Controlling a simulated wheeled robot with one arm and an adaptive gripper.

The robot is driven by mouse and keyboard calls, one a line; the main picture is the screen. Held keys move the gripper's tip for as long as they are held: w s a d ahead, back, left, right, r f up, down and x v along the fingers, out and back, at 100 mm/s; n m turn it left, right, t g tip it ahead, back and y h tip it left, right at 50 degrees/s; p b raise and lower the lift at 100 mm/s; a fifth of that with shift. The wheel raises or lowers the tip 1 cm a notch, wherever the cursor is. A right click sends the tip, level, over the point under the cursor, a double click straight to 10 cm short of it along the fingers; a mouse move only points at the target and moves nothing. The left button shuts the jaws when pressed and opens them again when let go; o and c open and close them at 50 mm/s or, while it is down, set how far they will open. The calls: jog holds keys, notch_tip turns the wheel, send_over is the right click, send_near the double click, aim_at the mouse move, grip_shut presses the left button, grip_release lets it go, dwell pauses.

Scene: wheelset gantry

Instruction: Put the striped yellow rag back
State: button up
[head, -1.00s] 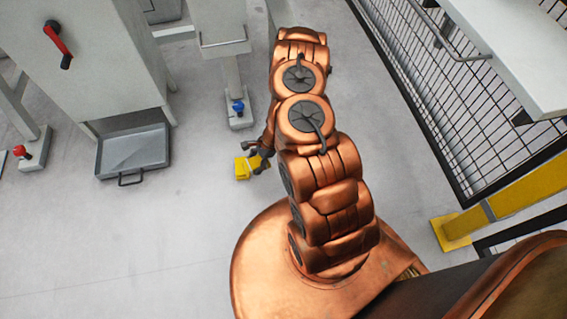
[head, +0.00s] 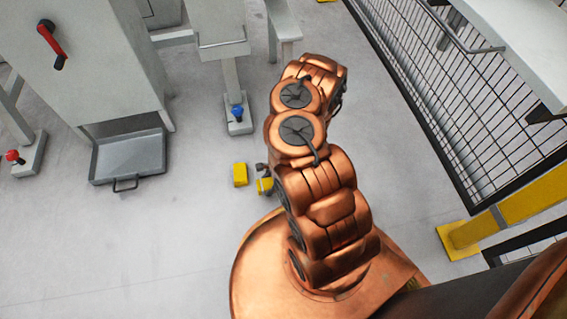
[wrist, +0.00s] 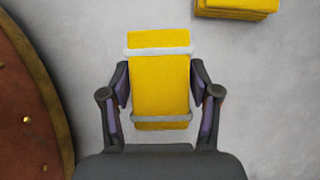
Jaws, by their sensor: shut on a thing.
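The striped yellow rag (wrist: 160,88) is a folded yellow block with a pale grey stripe near each end. In the wrist view it sits between the two fingers of my gripper (wrist: 160,80), which is shut on its sides. In the head view the rag (head: 265,185) shows as a small yellow patch beside my arm, and the gripper (head: 263,174) is mostly hidden behind the arm. A yellow stack (wrist: 236,8) lies apart from the rag, at the upper right of the wrist view. It also shows just left of the rag in the head view (head: 240,174).
A grey tray (head: 128,158) lies on the floor by a grey cabinet (head: 90,60). A post with a blue knob (head: 237,112) stands ahead. A mesh fence (head: 455,110) and a yellow post foot (head: 458,238) are on the right. Open floor lies to the left.

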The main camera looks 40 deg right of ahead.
jog(key=w+d, duration=0.2)
jog(key=d, duration=0.2)
jog(key=w+d+f+b, duration=0.1)
jog(key=w+d, duration=0.1)
jog(key=d, duration=0.2)
jog(key=w+d+b, duration=0.1)
jog(key=w+d, duration=0.2)
jog(key=d, duration=0.1)
jog(key=shift+f, duration=0.15)
jog(key=shift+f+b, duration=0.95)
jog(key=shift+f, duration=0.8)
jog(key=shift+f, duration=0.15)
jog(key=o, duration=1)
